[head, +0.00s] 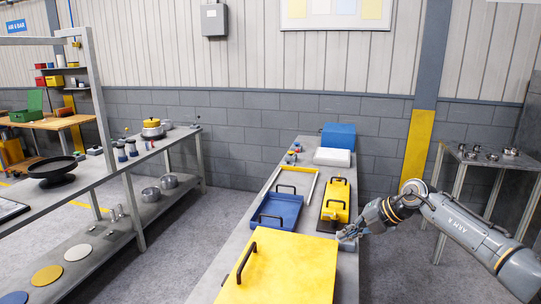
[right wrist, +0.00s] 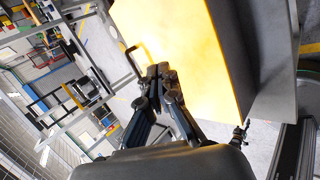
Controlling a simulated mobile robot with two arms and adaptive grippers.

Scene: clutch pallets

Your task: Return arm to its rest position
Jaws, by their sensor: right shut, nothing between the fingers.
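My right arm (head: 455,225) comes in from the right in the head view. My right gripper (head: 346,240) is at the right edge of the grey table, just beyond the large yellow box (head: 285,265). In the right wrist view the gripper's fingers (right wrist: 162,76) are together with nothing between them. The yellow box (right wrist: 175,40) with its dark handle (right wrist: 130,55) shows behind the fingertips there; I cannot tell how close they are to it. My left gripper is not in view.
The table (head: 215,262) also bears a blue tray (head: 277,211), a yellow piece with black handles (head: 336,203), a white block (head: 332,157) and a blue box (head: 338,135). A small metal stand (head: 490,160) is at the right. Left shelving (head: 100,180) stands across a clear aisle.

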